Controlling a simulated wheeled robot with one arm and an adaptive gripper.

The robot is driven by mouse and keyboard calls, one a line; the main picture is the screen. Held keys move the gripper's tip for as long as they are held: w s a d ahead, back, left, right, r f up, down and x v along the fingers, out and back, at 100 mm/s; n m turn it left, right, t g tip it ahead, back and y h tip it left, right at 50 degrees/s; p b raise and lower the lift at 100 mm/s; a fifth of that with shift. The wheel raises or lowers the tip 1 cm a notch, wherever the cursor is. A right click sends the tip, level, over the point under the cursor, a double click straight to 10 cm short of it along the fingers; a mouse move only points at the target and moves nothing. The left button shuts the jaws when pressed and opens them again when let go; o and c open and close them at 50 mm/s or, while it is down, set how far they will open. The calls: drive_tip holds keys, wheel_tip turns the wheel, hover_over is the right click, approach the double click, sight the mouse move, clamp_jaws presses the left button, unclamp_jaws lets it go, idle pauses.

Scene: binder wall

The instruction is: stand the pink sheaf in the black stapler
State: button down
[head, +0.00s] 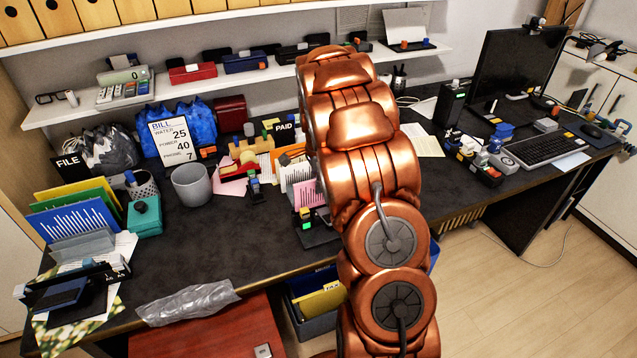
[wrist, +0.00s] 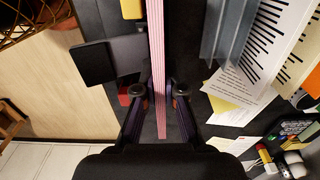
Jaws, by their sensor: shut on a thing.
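The pink sheaf (wrist: 158,50) shows edge-on in the wrist view as a long pink-and-white striped strip between my fingers. My gripper (wrist: 159,93) is shut on it. In the head view the sheaf (head: 308,193) stands upright just left of my copper arm, which hides my gripper and part of the sheaf. A black stapler (head: 320,236) with a green patch is directly below the sheaf, near the desk's front edge and partly behind my arm. I cannot tell whether the sheaf touches it. A black flat part beside the sheaf in the wrist view may be the stapler.
White lined sheets (head: 290,172) stand close behind the sheaf. A grey cup (head: 192,184) and a small dark device (head: 254,187) are to the left. A bin (head: 312,318) with yellow folders is below the desk edge. The dark desktop (head: 215,245) at front left is mostly clear.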

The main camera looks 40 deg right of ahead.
sight(318, 201)
drive_tip(key=shift+f, duration=0.5)
drive_tip(key=shift+f+b, duration=0.2)
drive_tip(key=shift+b, duration=0.1)
drive_tip(key=shift+f, duration=0.35)
drive_tip(key=shift+f, duration=0.15)
drive_tip(key=shift+f+b, duration=0.55)
drive_tip(key=shift+f, duration=0.1)
drive_tip(key=shift+f, duration=0.4)
idle(0.4)
drive_tip(key=c, duration=1.2)
unclamp_jaws()
